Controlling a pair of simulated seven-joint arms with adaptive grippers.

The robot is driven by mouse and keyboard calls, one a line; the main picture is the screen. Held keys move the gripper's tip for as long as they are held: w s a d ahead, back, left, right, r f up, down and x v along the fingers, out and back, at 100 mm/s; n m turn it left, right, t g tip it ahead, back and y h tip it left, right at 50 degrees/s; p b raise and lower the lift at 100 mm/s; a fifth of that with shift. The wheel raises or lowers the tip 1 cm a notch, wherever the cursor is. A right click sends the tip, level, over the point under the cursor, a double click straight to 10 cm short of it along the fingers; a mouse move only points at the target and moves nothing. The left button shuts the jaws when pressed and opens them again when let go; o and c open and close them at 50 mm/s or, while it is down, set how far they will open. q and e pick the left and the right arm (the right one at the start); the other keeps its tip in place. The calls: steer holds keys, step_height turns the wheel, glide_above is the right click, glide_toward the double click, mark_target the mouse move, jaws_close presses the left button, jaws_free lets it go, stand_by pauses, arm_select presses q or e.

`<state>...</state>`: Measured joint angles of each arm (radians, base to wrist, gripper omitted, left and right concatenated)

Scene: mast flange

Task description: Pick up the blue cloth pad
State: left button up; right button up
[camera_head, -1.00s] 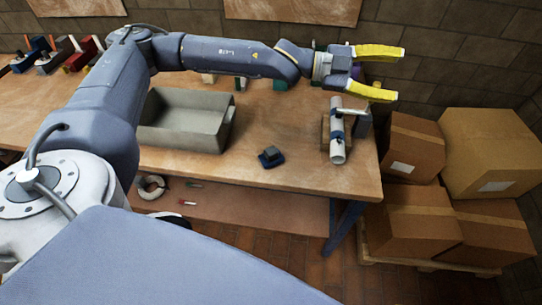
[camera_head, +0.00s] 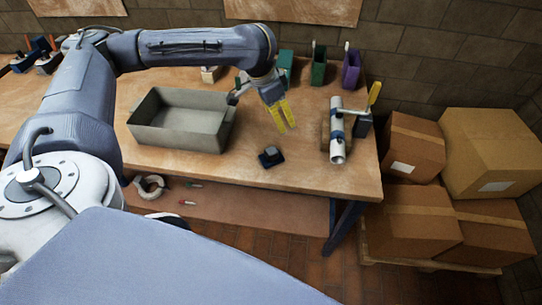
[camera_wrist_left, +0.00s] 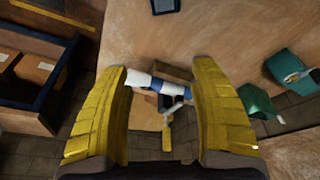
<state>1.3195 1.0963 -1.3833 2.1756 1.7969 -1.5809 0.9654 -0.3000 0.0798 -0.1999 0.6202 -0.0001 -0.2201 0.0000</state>
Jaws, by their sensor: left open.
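The blue cloth pad (camera_head: 270,160) lies on the wooden table, with a small dark block on top of it, near the front edge. In the left wrist view a dark blue piece (camera_wrist_left: 165,5) is cut off by the top edge; it appears to be the pad. My left gripper (camera_head: 284,128) points down behind and slightly right of the pad in the head view, apart from it. Its yellow fingers (camera_wrist_left: 160,105) are spread and empty in the wrist view. My right gripper is not in view.
A grey open bin (camera_head: 180,118) stands left of the pad. A white pipe (camera_head: 337,140) in a blue clamp with a yellow handle (camera_head: 374,94) is to the right. Green (camera_head: 319,68) and purple (camera_head: 351,70) containers stand behind. Cardboard boxes (camera_head: 415,145) are beyond the table's right end.

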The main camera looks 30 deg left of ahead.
mark_target(271, 151)
arm_select(q)
steer(key=s+a+g+y, duration=0.1)
steer(key=s+a, duration=0.2)
steer(key=f, duration=0.5)
steer(key=w+f, duration=0.1)
steer(key=f, duration=0.5)
steer(key=w+d+f, duration=0.1)
steer(key=f, duration=0.5)
steer(key=shift+f, duration=0.25)
steer(key=shift+c, duration=0.2)
jaws_close()
steer(key=shift+r, duration=0.1)
